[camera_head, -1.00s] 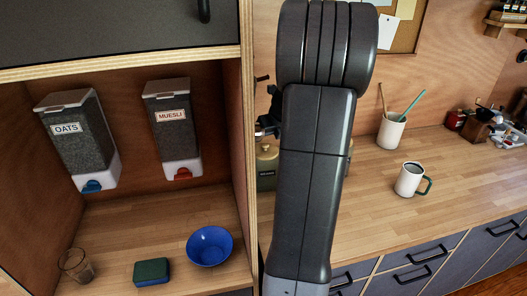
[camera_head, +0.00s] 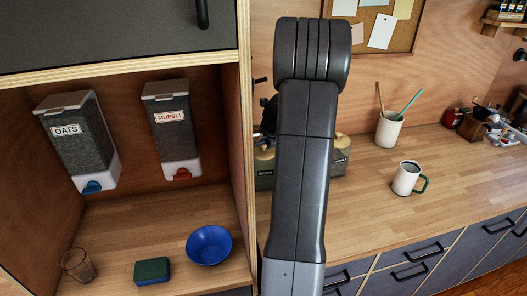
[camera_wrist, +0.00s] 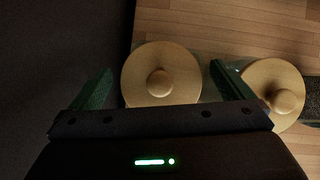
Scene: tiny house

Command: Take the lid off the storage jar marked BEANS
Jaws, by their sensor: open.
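Two round pale wooden lids with knobs show from above in the wrist view: a left lid (camera_wrist: 184,89) and a right lid (camera_wrist: 262,72). My gripper (camera_wrist: 160,69) is open, its green fingers on either side of the left lid. I cannot tell how far above it they are. The right finger is close to the right lid. In the head view my arm hides most of the jars; part of one jar (camera_head: 264,180) shows left of the arm and part of another (camera_head: 340,158) right of it. I cannot read which is BEANS.
A cabinet with OATS (camera_head: 78,140) and MUESLI (camera_head: 173,135) dispensers stands left of the jars, its side panel (camera_head: 247,150) close to them. A white mug (camera_head: 405,179) and a utensil pot (camera_head: 388,131) stand to the right on the counter (camera_head: 365,215), with clear wood between.

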